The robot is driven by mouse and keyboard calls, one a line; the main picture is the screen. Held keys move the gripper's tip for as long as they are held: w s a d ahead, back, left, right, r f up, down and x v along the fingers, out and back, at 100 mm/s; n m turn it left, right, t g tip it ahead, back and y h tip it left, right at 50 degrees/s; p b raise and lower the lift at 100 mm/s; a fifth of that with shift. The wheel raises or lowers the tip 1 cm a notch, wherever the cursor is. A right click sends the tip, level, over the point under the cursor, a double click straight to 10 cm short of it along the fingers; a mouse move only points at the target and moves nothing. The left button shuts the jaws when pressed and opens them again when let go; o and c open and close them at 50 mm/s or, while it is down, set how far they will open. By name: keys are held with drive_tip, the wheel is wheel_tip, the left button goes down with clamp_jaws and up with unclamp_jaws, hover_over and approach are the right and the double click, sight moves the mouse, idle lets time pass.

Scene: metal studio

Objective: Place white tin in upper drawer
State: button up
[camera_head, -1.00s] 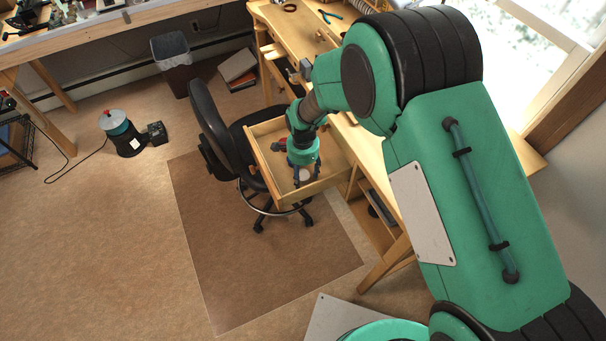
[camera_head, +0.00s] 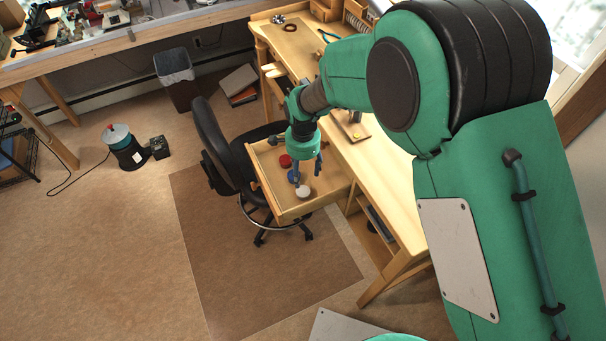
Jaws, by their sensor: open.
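The white tin (camera_head: 304,191) is small and round with a pale top. It sits inside the open upper drawer (camera_head: 327,198), close to the drawer's front panel. My gripper (camera_head: 308,176) points down over the drawer, just above and behind the tin. Its fingers are apart, and the tin shows below them, seemingly free of them. A red round item (camera_head: 285,160) and a blue item (camera_head: 293,177) are also in the drawer, the blue one partly hidden by a finger.
The drawer belongs to the wooden workbench (camera_head: 385,180) on the right. A black swivel chair (camera_head: 212,140) stands right beside the drawer's left side. Pliers (camera_head: 328,36) lie on the bench.

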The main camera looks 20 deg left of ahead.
drive_tip(key=shift+r, duration=0.1)
idle(0.8)
drive_tip(key=s+d+r+n+t+y, duration=0.1)
drive_tip(key=s+d+r+n+t, duration=0.15)
drive_tip(key=d+r, duration=2.15)
drive_tip(key=s+d+r+n+t, duration=0.1)
drive_tip(key=s+d+r+n, duration=0.1)
drive_tip(key=s+d+r, duration=0.4)
drive_tip(key=s+d+r+n+t+h, duration=0.1)
drive_tip(key=s+d+r+n+t, duration=0.1)
drive_tip(key=s+d+r, duration=0.4)
drive_tip(key=s+d, duration=0.5)
drive_tip(key=s, duration=0.2)
drive_tip(key=shift+s+d+r, duration=0.2)
drive_tip(key=shift+d+r, duration=0.05)
